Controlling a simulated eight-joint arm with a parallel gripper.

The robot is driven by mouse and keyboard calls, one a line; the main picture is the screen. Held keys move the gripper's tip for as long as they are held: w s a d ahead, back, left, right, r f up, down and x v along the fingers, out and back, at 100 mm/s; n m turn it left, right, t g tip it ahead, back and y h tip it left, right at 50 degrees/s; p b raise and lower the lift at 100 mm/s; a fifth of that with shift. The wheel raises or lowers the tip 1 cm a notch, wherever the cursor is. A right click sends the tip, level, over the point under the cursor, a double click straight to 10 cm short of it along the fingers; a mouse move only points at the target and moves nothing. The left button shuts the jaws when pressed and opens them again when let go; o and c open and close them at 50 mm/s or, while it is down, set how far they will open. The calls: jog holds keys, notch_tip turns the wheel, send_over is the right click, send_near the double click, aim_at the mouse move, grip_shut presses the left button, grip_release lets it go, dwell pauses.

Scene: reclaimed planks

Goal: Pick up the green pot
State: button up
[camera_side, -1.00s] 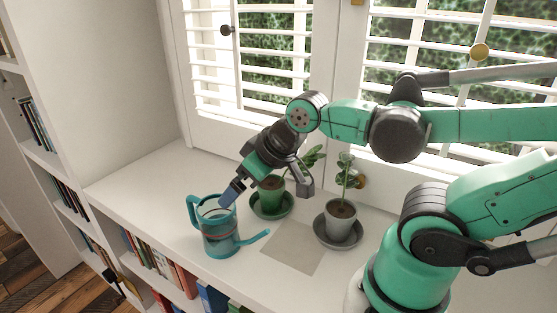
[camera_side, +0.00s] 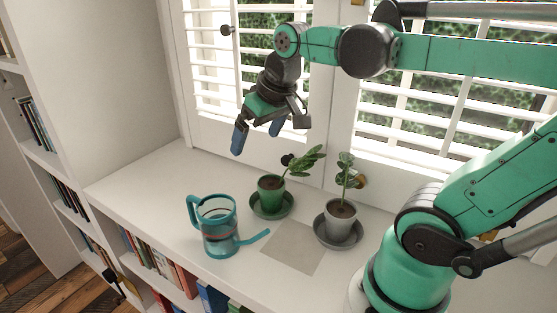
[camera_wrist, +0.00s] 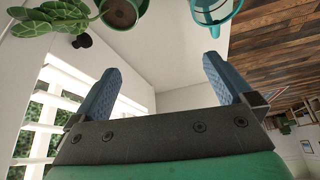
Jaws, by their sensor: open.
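My gripper (camera_side: 257,138) is open and empty, above the sill and up and slightly left of the green pot, touching nothing. Its two blue fingers stand well apart in the wrist view (camera_wrist: 158,78).
A teal watering can (camera_side: 219,228) stands left of and nearer than the green pot, its spout pointing right. A grey pot (camera_side: 341,222) with a plant stands to the right. A grey square (camera_side: 292,250) lies in front. Shuttered windows (camera_side: 450,130) rise behind.

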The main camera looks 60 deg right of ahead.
jog(key=m+g, duration=0.2)
send_over(271, 184)
jog(key=s, duration=0.2)
jog(key=f, duration=0.6)
jog(key=a+f, duration=0.1)
jog(key=f, duration=0.2)
jog(key=shift+w, duration=0.2)
jog(key=shift+f, duration=0.6)
jog(key=shift+x, duration=2.7)
grip_shut()
jog(key=shift+r, duration=0.1)
notch_tip(271, 184, up, 23)
